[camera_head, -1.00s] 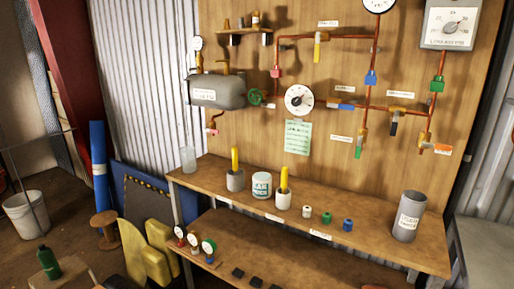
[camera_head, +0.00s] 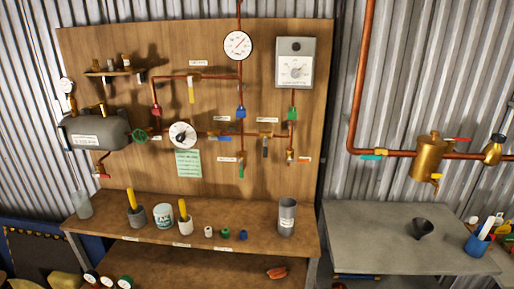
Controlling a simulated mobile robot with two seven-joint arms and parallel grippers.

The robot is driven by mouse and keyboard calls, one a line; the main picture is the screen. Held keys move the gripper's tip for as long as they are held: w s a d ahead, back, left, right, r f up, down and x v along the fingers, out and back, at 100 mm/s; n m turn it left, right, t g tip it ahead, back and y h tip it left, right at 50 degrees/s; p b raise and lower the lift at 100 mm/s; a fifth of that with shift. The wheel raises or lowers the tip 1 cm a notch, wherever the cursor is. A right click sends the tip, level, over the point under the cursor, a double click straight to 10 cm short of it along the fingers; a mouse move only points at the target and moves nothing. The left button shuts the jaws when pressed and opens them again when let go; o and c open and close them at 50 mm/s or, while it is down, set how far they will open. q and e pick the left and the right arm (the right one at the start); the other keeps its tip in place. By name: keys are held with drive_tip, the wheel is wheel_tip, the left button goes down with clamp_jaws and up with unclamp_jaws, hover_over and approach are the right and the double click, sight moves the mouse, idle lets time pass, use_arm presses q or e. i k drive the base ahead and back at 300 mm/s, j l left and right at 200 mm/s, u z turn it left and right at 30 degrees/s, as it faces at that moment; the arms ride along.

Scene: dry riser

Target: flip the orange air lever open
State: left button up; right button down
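A small orange lever (camera_head: 304,160) sticks out to the right at the lower right of the pipework on the wooden panel, beside a brass fitting (camera_head: 290,157). It looks roughly level. A yellow-orange lever (camera_head: 191,92) hangs down from the upper pipe at the panel's middle left. I cannot tell from the picture which of these is the air lever, as the labels are too small to read. Neither of my grippers shows in this view.
A wooden bench (camera_head: 160,236) stands below the panel, holding pots, a grey canister (camera_head: 287,217) and small coloured pieces. A grey table (camera_head: 380,245) stands to the right, with a funnel (camera_head: 422,229) and a blue cup (camera_head: 478,243). A copper pipe (camera_head: 356,110) runs above it.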

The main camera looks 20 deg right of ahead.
sight(301, 161)
drive_tip(key=z, duration=1.15)
